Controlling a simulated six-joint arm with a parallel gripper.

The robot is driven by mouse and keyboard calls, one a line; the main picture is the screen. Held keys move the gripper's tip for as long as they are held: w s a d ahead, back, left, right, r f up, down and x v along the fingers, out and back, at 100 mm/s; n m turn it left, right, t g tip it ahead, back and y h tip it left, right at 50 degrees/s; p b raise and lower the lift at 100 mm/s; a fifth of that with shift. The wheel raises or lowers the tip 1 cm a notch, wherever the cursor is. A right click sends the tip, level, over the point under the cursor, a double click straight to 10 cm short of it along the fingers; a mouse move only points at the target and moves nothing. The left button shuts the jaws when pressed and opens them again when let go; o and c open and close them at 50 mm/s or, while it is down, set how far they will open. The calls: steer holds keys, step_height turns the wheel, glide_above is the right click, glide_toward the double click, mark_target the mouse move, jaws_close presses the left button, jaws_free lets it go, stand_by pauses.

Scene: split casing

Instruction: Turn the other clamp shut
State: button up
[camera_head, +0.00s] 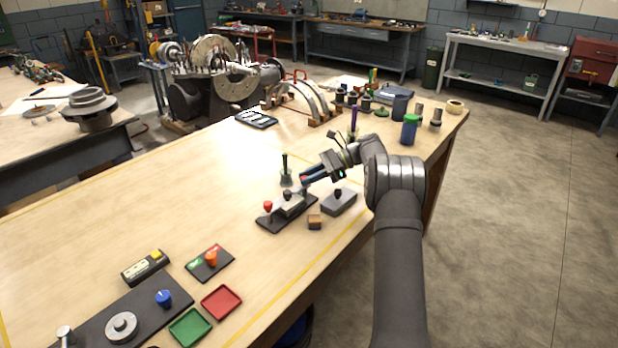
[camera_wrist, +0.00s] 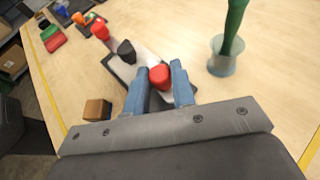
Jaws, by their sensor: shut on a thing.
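The dark fixture plate (camera_head: 272,222) lies on the wooden bench with a light grey casing part (camera_head: 291,205) on it, which carries a black knob (camera_wrist: 126,50). One red clamp knob (camera_head: 267,205) stands at the plate's left end, and it also shows in the wrist view (camera_wrist: 99,29). The other red clamp knob (camera_wrist: 160,77) is at the near end, between the blue fingers of my gripper (camera_wrist: 160,88). My gripper (camera_head: 304,181) is shut on this knob. In the head view my fingers hide that knob.
A grey block with a black knob (camera_head: 339,202) and a small wooden block (camera_head: 314,222) lie close by. A green-handled tool stands in a glass holder (camera_head: 286,179) just behind the fixture.

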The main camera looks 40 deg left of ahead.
steer(key=shift+a+n+g+h, duration=0.1)
steer(key=shift+n+g+h, duration=0.6)
steer(key=shift+n+h, duration=0.25)
steer(key=shift+n, duration=0.25)
steer(key=o, duration=1)
steer(key=shift+r+m+y, duration=0.1)
steer(key=shift+m+y, duration=0.25)
steer(key=shift+m, duration=0.15)
